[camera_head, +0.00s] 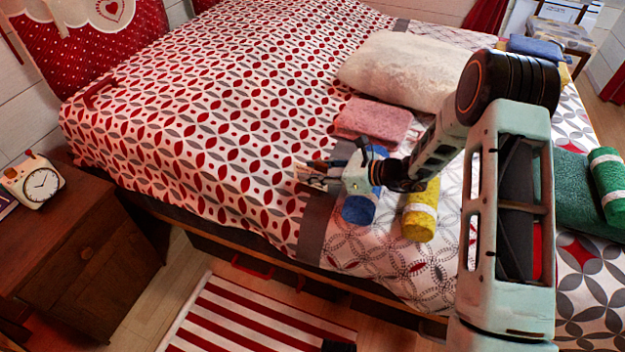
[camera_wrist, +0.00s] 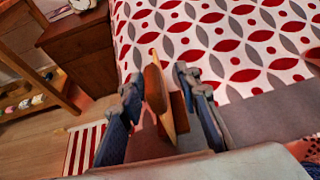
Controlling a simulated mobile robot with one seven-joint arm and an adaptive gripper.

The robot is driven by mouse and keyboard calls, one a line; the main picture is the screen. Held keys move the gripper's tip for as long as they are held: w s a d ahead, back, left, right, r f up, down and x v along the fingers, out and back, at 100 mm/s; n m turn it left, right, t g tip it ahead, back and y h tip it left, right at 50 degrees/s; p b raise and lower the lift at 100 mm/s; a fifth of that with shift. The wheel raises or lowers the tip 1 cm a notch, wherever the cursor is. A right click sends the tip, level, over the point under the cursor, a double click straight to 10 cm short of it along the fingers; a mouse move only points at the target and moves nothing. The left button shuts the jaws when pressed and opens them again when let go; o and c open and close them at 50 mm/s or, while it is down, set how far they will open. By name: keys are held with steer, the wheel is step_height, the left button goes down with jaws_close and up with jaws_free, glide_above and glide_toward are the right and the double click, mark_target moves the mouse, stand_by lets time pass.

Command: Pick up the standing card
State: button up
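A thin tan and cream upright piece, which looks like the standing card (camera_wrist: 168,95), is between the two fingers of my gripper (camera_wrist: 157,82) in the wrist view. The right finger is very near its right face. A narrow space shows on the left, and I cannot tell whether both fingers touch it. In the head view my gripper (camera_head: 318,175) is low over the bed's near side, pointing left. The card is too small there to make out clearly. Its lower edge and what it rests on are hidden.
A blue roll (camera_head: 359,208) lies under my wrist, with a yellow roll (camera_head: 421,212) beside it. A pink folded cloth (camera_head: 373,122) and a white pillow (camera_head: 398,72) lie behind. A nightstand (camera_head: 75,255) with a clock (camera_head: 40,184) stands left. The patterned bed (camera_head: 225,120) is clear left of my gripper.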

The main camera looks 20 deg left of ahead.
jaws_close()
steer(key=shift+r, duration=0.1)
stand_by(0.3)
